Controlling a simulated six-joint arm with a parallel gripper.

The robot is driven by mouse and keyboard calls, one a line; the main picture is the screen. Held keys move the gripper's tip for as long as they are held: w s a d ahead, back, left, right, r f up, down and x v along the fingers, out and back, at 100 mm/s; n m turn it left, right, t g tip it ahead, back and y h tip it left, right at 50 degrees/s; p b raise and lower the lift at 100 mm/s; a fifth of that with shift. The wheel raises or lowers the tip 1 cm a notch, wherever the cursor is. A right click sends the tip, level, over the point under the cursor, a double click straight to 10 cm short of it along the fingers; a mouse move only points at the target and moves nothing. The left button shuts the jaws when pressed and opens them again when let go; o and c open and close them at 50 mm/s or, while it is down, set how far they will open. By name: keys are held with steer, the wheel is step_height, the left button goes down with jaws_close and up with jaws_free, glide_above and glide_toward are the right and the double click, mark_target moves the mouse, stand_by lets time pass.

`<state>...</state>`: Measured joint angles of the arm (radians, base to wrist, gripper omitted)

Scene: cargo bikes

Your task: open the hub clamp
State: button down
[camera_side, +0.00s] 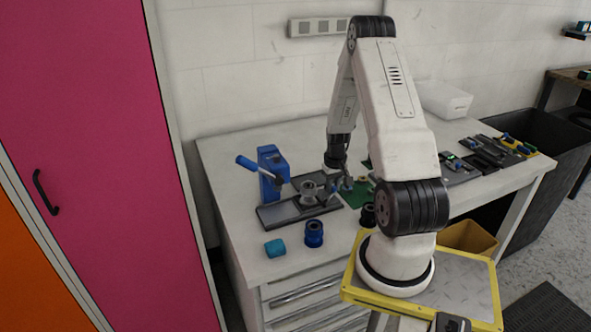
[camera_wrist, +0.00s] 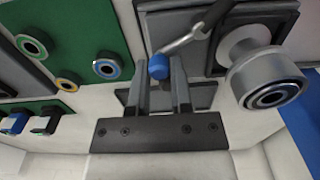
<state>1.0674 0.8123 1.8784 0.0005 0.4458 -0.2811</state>
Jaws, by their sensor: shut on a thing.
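The hub clamp (camera_side: 272,215) is a dark base plate on the bench, with a silver hub (camera_side: 308,194) standing on it. In the wrist view the hub (camera_wrist: 265,78) is at the upper right, its round bored end facing the camera. A grey lever (camera_wrist: 190,38) runs from beside the hub to a blue knob (camera_wrist: 158,67). My gripper (camera_wrist: 160,82) is shut on this blue knob, one finger on each side. In the side view my gripper (camera_side: 346,182) is low over the bench, just right of the hub; the lever is hard to make out there.
A blue press (camera_side: 270,174) with a long handle stands behind the plate. A blue cylinder (camera_side: 314,234) and a teal block (camera_side: 274,248) lie in front. A green mat (camera_wrist: 85,50) with ringed parts is beside the clamp.

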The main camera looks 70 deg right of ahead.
steer(key=c, duration=0.6)
jaws_free()
steer(key=shift+s+a+f, duration=0.1)
steer(key=shift+a+f, duration=0.1)
steer(key=shift+a, duration=0.05)
steer(key=shift+c, duration=0.2)
steer(key=shift+d+r, duration=0.15)
steer(key=shift+r, duration=0.05)
steer(key=shift+r, duration=2.2)
steer(key=shift+r, duration=0.1)
steer(key=shift+r, duration=1.4)
